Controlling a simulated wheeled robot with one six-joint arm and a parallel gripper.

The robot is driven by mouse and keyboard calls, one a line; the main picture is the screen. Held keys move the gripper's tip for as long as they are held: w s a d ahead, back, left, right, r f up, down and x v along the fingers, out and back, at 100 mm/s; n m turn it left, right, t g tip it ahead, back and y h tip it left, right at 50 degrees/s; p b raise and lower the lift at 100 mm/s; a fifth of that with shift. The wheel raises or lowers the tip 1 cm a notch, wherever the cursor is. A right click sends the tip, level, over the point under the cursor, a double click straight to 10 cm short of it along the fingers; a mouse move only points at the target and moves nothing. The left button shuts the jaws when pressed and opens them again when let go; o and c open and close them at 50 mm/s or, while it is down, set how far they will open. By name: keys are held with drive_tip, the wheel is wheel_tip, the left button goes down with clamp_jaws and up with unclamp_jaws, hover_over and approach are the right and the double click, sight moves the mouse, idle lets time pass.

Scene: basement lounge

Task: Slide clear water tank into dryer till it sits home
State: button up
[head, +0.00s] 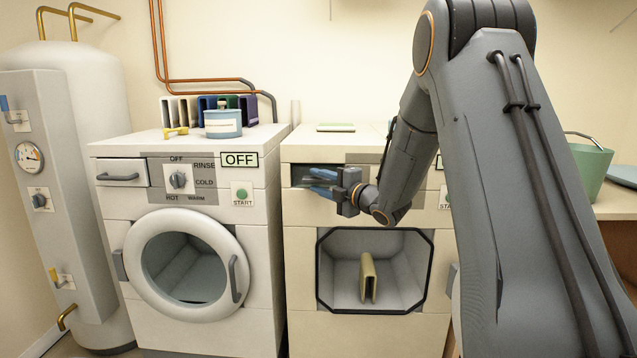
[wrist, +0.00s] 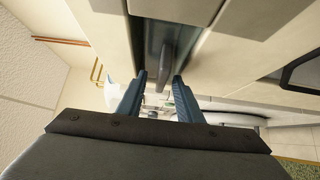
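The dryer (head: 300,212) is the white machine on the right in the head view. The clear water tank (head: 301,176) shows as a dark bluish front in the slot at its upper left. In the wrist view the tank front (wrist: 150,38) lies in the slot and carries an upright grey handle (wrist: 166,62). My gripper (head: 318,182) is at the slot. Its two blue fingers stand apart in the wrist view (wrist: 159,78), one on each side of the handle's near end, with gaps visible. I cannot tell how deep the tank sits; my gripper partly hides it.
A washer (head: 190,190) stands left, with a blue tin (head: 222,124) on top. A green bucket (head: 590,170) stands on the right counter. My arm hides the dryer's right side.

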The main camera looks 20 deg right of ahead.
drive_tip(key=s+d+f+m+g+h+p, duration=0.2)
drive_tip(key=s+f+m+g+h, duration=0.2)
drive_tip(key=s+m, duration=0.45)
drive_tip(key=s+d+f+m+g+h+p, duration=0.1)
drive_tip(key=s+f+m+g+h+p, duration=0.4)
drive_tip(key=s, duration=0.7)
drive_tip(key=s+a+m+g, duration=0.2)
drive_tip(key=s+m, duration=0.1)
drive_tip(key=s, duration=0.6)
drive_tip(key=s+a+f+m+g, duration=0.1)
drive_tip(key=s+a+m+g, duration=0.1)
drive_tip(key=s, duration=0.7)
drive_tip(key=s+a+m+g+y, duration=0.1)
drive_tip(key=s+a+m+g, duration=0.2)
drive_tip(key=s, duration=0.6)
drive_tip(key=shift+s+a+f+m+p, duration=0.15)
drive_tip(key=shift+a+f+m+p, duration=0.25)
drive_tip(key=shift+m, duration=0.55)
drive_tip(key=shift+d+r, duration=0.15)
